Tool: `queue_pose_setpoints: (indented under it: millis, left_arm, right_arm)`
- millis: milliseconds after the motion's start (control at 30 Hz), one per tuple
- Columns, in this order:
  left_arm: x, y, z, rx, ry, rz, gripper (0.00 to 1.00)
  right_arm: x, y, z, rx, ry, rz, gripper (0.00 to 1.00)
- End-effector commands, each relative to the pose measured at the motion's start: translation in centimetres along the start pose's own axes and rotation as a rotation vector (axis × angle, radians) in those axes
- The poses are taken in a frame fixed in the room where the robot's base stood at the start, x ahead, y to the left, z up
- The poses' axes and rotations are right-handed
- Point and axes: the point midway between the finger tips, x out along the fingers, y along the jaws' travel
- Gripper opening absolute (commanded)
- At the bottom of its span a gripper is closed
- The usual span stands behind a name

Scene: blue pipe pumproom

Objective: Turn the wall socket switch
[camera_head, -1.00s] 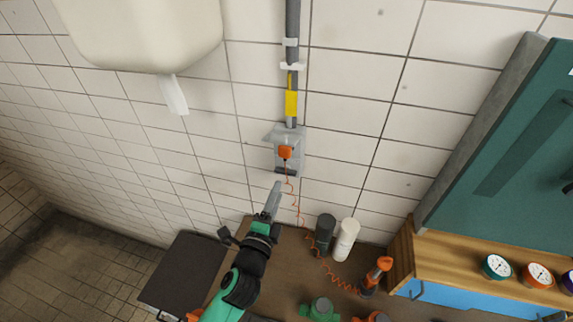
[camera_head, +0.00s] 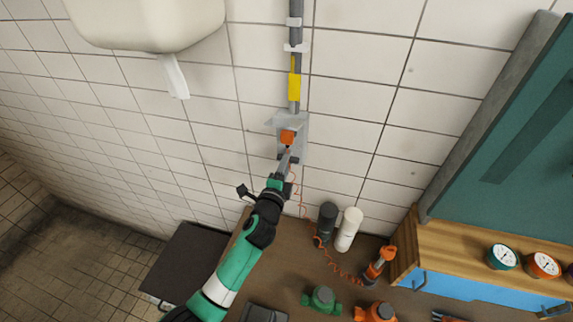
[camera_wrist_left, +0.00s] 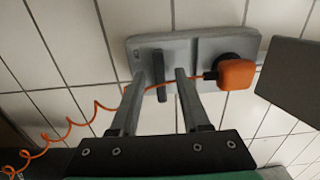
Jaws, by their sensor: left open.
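The grey wall socket (camera_head: 302,128) is mounted on the tiled wall below a conduit, with an orange plug (camera_head: 288,137) in it. It also shows in the left wrist view (camera_wrist_left: 215,48), where its dark switch lever (camera_wrist_left: 160,70) stands out beside the plug. My left gripper (camera_head: 289,156) is at the lower part of the socket. In the left wrist view its two fingers (camera_wrist_left: 161,76) are open, one on each side of the switch lever; I cannot tell whether they touch it. My right gripper is not in view.
A coiled orange cord (camera_wrist_left: 72,125) runs from the plug to an orange-handled tool (camera_head: 379,264) on the bench (camera_head: 290,262). A dark canister (camera_head: 326,223) and a white one (camera_head: 348,230) stand below the socket. A teal cabinet (camera_head: 520,120) is at right.

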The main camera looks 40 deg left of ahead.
Motion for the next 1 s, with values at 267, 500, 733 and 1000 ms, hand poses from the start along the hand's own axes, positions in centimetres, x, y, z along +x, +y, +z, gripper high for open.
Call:
queue_pose_setpoints:
  millis: [267, 500, 733, 1000]
  left_arm:
    - [0.15, -0.05, 0.0, -0.001, 0.0, 0.0, 0.43]
    - [0.13, -0.04, 0.0, 0.0, 0.0, 0.0, 0.0]
    - [0.12, -0.04, 0.0, 0.0, 0.0, 0.0, 0.0]
    - [0.12, 0.03, 0.01, -0.027, -0.001, -0.001, 0.0]
  right_arm:
    - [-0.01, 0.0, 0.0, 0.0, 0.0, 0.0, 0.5]
    - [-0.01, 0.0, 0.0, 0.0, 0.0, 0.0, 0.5]
    - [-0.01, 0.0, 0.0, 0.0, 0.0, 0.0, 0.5]
    - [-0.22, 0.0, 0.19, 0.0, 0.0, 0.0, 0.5]
